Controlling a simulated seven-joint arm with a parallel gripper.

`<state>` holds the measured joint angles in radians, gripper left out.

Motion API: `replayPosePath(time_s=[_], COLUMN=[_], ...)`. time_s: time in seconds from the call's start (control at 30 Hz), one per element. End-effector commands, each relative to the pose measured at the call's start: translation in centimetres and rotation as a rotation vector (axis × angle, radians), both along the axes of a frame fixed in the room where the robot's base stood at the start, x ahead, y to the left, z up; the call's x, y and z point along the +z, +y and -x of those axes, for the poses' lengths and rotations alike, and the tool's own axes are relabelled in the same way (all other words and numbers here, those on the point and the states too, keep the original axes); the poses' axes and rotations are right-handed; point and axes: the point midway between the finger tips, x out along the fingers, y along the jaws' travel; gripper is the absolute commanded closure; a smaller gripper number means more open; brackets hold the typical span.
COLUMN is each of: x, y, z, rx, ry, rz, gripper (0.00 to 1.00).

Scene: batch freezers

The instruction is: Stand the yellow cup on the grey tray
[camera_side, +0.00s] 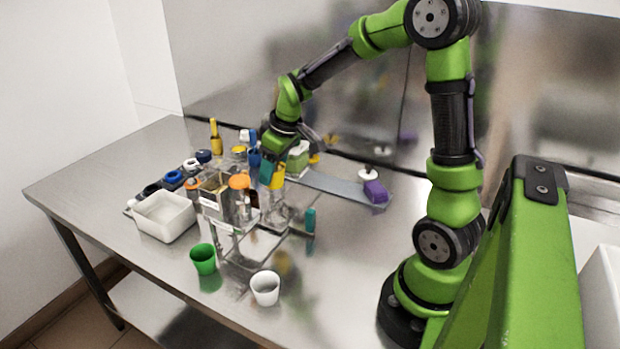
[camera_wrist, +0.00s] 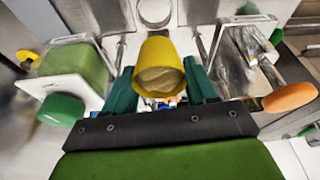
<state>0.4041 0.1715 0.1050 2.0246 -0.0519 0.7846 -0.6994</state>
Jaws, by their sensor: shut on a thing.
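My gripper (camera_side: 270,170) is shut on the yellow cup (camera_side: 278,177), above the cluster of containers in the side view. In the wrist view, the yellow cup (camera_wrist: 160,65) sits between the teal fingers of my gripper (camera_wrist: 160,88), with its closed surface and rim partly showing. A long flat grey piece (camera_side: 335,187) lies behind and right of the cup, with a purple block on it. I cannot tell for sure whether this is the grey tray.
A green cup (camera_side: 203,259) and a white cup (camera_side: 265,288) stand at the front of the steel table. A white bin (camera_side: 164,216) is at left. Clear containers (camera_side: 240,205), bottles and lidded jars crowd around my gripper. The table's right front is clear.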

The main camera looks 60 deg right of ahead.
Motion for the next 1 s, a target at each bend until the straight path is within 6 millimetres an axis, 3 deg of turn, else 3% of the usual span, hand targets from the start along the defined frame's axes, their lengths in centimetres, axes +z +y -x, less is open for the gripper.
replayPosePath(time_s=[0.2,0.5,0.77,1.0], x=[5.6,11.2,10.8,10.7], y=[0.0,-0.2,-6.1,-12.9], z=[-0.1,0.0,1.6,4.7], rx=[0.001,-0.009,-0.232,-0.509], ry=[-0.009,-0.004,0.002,0.003], rz=[0.004,0.002,0.000,-0.001], gripper=[0.74,0.74,0.74,0.74])
